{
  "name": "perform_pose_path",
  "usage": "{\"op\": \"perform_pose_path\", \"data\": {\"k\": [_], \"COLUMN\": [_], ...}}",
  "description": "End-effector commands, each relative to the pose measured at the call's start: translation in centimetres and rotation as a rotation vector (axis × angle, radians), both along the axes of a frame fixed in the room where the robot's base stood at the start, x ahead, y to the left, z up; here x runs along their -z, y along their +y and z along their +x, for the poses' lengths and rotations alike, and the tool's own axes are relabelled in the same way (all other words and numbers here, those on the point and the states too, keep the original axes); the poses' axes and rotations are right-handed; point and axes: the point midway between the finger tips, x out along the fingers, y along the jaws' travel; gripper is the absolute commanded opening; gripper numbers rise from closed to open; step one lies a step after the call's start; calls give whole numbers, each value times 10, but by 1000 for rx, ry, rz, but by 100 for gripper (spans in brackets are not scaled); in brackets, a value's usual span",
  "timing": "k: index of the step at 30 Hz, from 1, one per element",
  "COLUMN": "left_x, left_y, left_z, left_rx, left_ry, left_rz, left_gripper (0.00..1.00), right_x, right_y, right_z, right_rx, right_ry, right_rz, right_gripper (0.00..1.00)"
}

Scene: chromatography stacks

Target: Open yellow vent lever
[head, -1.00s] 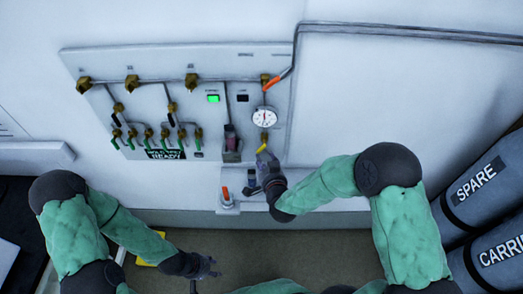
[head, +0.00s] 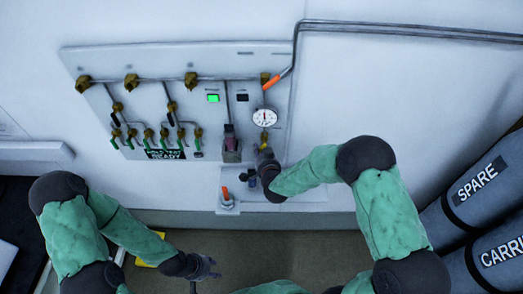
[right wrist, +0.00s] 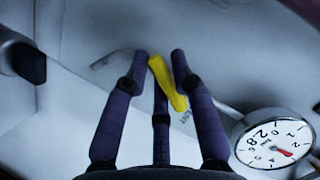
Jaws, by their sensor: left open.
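The yellow vent lever (right wrist: 168,84) lies between the fingers of my right gripper (right wrist: 160,56) in the right wrist view, slanting from upper left to lower right. The fingertips stand on either side of it, and a third finger passes behind or beneath it. Whether they press on it cannot be told. In the head view my right gripper (head: 263,155) is at the wall panel below the round gauge (head: 264,117) and largely hides the lever. My left gripper (head: 205,268) is open and empty, low over the floor, away from the panel.
The wall panel (head: 100,62) carries several green-handled valves at left, a green indicator (head: 213,98) and an orange handle (head: 272,84). A small ledge (head: 310,193) with an orange-topped fitting (head: 226,196) sits below. Grey cylinders (head: 475,185) stand at right.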

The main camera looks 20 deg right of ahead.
Motion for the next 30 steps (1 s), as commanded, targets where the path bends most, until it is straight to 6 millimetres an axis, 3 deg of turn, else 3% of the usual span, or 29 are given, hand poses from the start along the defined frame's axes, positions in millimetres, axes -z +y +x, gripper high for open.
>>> {"op": "perform_pose_path", "data": {"k": [14, 30], "left_x": [-1, -15], "left_y": [0, 0], "left_z": [0, 0], "left_rx": [0, 0], "left_ry": [0, 0], "left_rz": [0, 0], "left_gripper": [42, 42], "right_x": [0, 1], "right_y": [-1, -9], "right_z": [0, -3], "right_rx": [0, -1], "right_ry": [14, 116], "right_rz": [-49, -399], "right_gripper": [0, 0]}}
